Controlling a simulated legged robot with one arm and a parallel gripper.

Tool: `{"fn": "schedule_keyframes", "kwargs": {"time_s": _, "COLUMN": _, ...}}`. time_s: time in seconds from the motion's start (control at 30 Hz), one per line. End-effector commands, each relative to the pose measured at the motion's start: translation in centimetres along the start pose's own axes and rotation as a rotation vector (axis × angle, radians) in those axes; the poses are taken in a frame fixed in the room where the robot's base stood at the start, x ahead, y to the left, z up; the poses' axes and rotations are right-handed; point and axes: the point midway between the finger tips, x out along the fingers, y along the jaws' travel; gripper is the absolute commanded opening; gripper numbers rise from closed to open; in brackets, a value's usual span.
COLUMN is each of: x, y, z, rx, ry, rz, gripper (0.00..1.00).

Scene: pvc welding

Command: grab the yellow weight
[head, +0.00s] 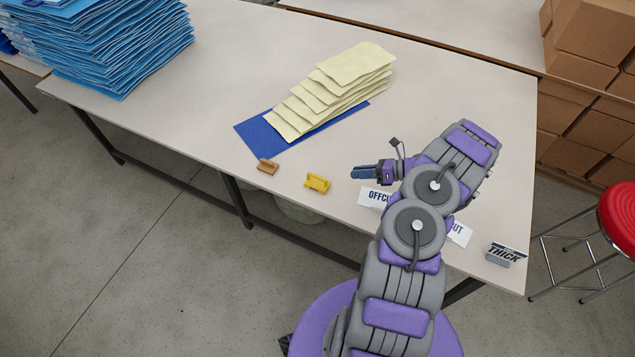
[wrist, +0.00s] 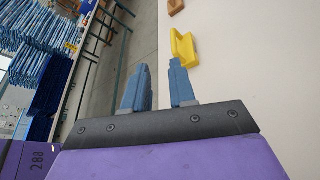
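The yellow weight (head: 317,183) is a small yellow block with raised ends. It lies on the white table near its front edge. My gripper (head: 362,172) is to its right in the head view, pointing left toward it with a gap between. In the wrist view the yellow weight (wrist: 184,48) is just beyond the tip of the right blue finger. My gripper (wrist: 160,85) shows two blue fingers spread apart with nothing between them. The space between the fingers looks out past the table edge, left of the weight.
A brown block (head: 268,167) sits left of the weight. Behind them, pale yellow sheets (head: 330,90) lie on a blue sheet (head: 262,133). Label signs (head: 375,197) stand near the gripper. A blue stack (head: 115,45) fills the far left. The table between weight and gripper is clear.

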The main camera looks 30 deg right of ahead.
Motion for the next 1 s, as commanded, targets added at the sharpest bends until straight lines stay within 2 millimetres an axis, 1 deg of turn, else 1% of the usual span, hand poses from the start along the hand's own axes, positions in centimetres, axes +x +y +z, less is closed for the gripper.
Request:
{"fn": "schedule_keyframes", "kwargs": {"time_s": 0.03, "x": -0.5, "y": -0.6, "z": -1.0, "rx": 0.03, "ry": -0.011, "rz": -0.015, "gripper": 0.25}}
{"fn": "schedule_keyframes", "kwargs": {"time_s": 0.13, "x": -1.0, "y": -1.4, "z": -1.8, "rx": 0.06, "ry": -0.026, "rz": -0.035, "gripper": 0.25}}
{"fn": "schedule_keyframes", "kwargs": {"time_s": 0.2, "x": -0.9, "y": -1.6, "z": -2.1, "rx": 0.071, "ry": -0.03, "rz": -0.041, "gripper": 0.25}}
{"fn": "schedule_keyframes", "kwargs": {"time_s": 0.27, "x": -0.3, "y": -1.7, "z": -2.2, "rx": 0.074, "ry": -0.032, "rz": -0.042, "gripper": 0.25}}
{"fn": "schedule_keyframes", "kwargs": {"time_s": 0.7, "x": 8.1, "y": -2.1, "z": -2.0, "rx": 0.073, "ry": -0.031, "rz": -0.038, "gripper": 0.25}}
{"fn": "schedule_keyframes", "kwargs": {"time_s": 0.83, "x": 9.9, "y": -2.1, "z": -1.9, "rx": 0.074, "ry": -0.032, "rz": -0.038, "gripper": 0.25}}
{"fn": "schedule_keyframes", "kwargs": {"time_s": 1.0, "x": 10.9, "y": -2.2, "z": -1.8, "rx": 0.074, "ry": -0.032, "rz": -0.04, "gripper": 0.25}}
